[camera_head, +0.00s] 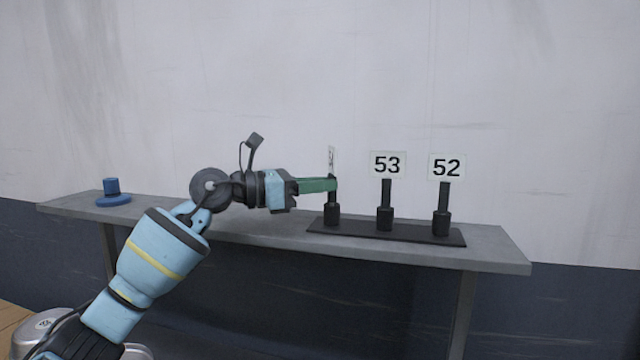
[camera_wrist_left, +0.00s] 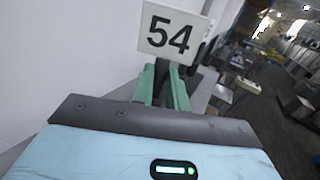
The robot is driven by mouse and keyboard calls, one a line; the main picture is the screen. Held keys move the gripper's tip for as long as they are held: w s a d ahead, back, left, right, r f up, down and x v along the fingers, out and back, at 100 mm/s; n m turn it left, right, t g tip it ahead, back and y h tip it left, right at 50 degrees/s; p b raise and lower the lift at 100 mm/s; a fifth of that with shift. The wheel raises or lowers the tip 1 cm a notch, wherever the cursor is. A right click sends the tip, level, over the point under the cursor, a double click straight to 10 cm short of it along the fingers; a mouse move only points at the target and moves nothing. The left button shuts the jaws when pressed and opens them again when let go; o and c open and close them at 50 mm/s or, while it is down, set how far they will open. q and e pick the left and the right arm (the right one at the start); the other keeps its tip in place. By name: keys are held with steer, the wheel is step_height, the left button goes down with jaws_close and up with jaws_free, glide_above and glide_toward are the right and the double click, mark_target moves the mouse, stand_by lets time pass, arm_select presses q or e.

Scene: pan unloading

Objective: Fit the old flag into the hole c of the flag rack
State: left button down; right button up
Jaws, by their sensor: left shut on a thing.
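The flag rack (camera_head: 428,234) is a long black base with several upright sockets on a grey shelf. My left gripper (camera_head: 333,185) has green fingers and is shut on the black pole of the 54 flag (camera_head: 331,160), at the rack's left end. This flag is edge-on in the head view; its plate with 54 shows clearly in the left wrist view (camera_wrist_left: 168,36). The pole stands upright over the left socket (camera_head: 332,215); I cannot tell if it is fully seated. The 53 flag (camera_head: 387,165) and the 52 flag (camera_head: 446,167) stand upright in the middle and right sockets.
The grey shelf (camera_head: 270,226) runs along a pale wall. A blue round-based object (camera_head: 112,190) stands at its left end. The shelf between it and the rack is clear, with my left arm in front.

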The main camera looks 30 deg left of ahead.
arm_select(q)
steer(key=shift+f, duration=0.2)
steer(key=c, duration=1.3)
jaws_free()
arm_select(e)
steer(key=shift+a, duration=0.15)
arm_select(q)
steer(key=shift+s+a+f, duration=0.1)
steer(key=shift+s+a, duration=0.15)
steer(key=shift+a, duration=0.05)
steer(key=b+v, duration=0.2)
steer(key=v, duration=0.4)
steer(key=shift+s+a, duration=0.2)
steer(key=shift+s, duration=0.1)
steer(key=shift+s+a, duration=0.1)
steer(key=shift+s, duration=0.05)
arm_select(e)
steer(key=shift+s+f, duration=0.25)
steer(key=shift+f, duration=0.3)
steer(key=shift+s+f, duration=0.25)
steer(key=shift+f, duration=0.3)
